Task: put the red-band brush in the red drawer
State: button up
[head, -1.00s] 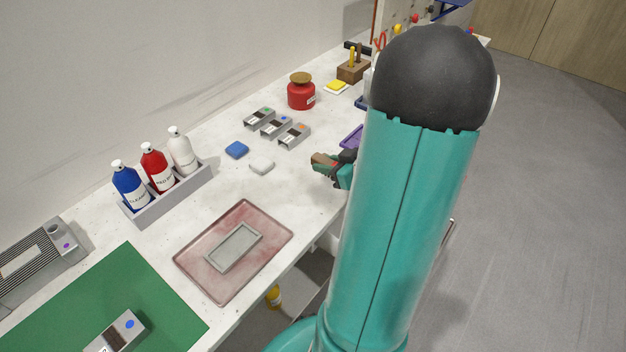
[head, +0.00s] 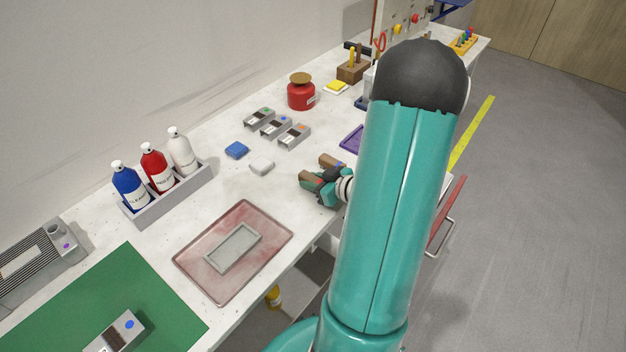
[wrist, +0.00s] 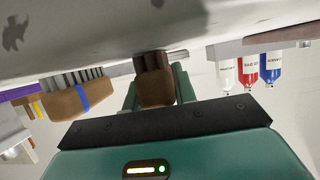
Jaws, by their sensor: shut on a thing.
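My gripper (head: 318,186) is low over the bench's front part, beside my upper arm. It is shut on a brown brush (head: 306,176); in the wrist view the brush (wrist: 155,84) sits between the fingers. A small patch of red shows near the jaws in the head view, but I cannot clearly make out the band. A second brown brush with a blue band (head: 332,162) lies just behind the gripper; it also shows at left in the wrist view (wrist: 78,100). The red drawer front (head: 448,214) with its metal handle shows right of my arm; its inside is hidden.
A purple tray (head: 351,140) lies beyond the brushes. A pink tray (head: 205,283) is nearer. A bottle rack (head: 180,200) stands against the wall. Floor right of my arm is clear.

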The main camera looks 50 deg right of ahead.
jog(key=o, duration=1)
jog(key=shift+s, duration=0.1)
jog(key=v, duration=1.3)
jog(key=shift+s+a+r, duration=0.1)
jog(key=shift+s+r, duration=0.1)
